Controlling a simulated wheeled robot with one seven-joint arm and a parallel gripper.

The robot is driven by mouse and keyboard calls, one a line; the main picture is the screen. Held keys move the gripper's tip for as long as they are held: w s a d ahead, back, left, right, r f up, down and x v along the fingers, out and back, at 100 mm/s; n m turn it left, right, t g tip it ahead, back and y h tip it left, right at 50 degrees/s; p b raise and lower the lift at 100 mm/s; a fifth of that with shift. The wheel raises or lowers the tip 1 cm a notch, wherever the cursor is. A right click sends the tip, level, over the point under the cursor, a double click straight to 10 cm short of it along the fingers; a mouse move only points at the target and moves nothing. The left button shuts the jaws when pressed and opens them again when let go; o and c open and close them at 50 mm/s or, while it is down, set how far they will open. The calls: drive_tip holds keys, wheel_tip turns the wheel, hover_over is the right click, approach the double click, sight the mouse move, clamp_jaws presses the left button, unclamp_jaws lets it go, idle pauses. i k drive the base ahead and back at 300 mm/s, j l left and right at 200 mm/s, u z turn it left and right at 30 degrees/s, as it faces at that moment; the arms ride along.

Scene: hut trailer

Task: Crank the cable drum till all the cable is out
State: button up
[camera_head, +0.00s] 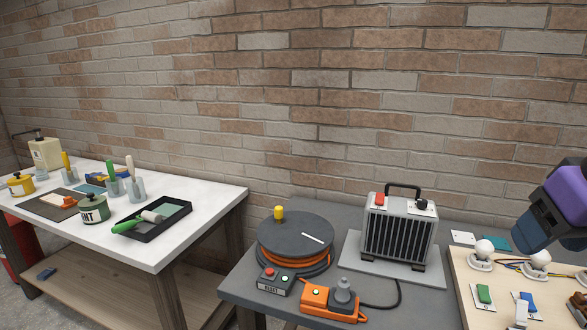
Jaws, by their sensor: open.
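The cable drum (295,232) lies flat on the grey table at centre, with a dark round top. Orange cable (291,264) shows wound beneath the top, at the front and right; how much remains inside is hidden. A yellow crank knob (279,212) stands upright near the drum's back left rim. A white line marks the top right of centre. An orange socket block (322,301) sits in front of the drum, with a grey plug (344,289) on it. A purple and dark part of my arm enters at the right edge, well away from the drum; no fingers show.
A small box with red and green buttons (275,282) sits by the drum's front. A grey heater (399,230) stands close right, its black cord trailing forward. A bulb board (500,290) is further right. A white paint table (150,256) stands left; a brick wall is behind.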

sight(298, 242)
drive_tip(key=j+z, duration=0.15)
drive_tip(key=j, duration=1.9)
drive_tip(key=i+l+u, duration=0.1)
drive_tip(key=i+l, duration=0.35)
drive_tip(key=i, duration=0.15)
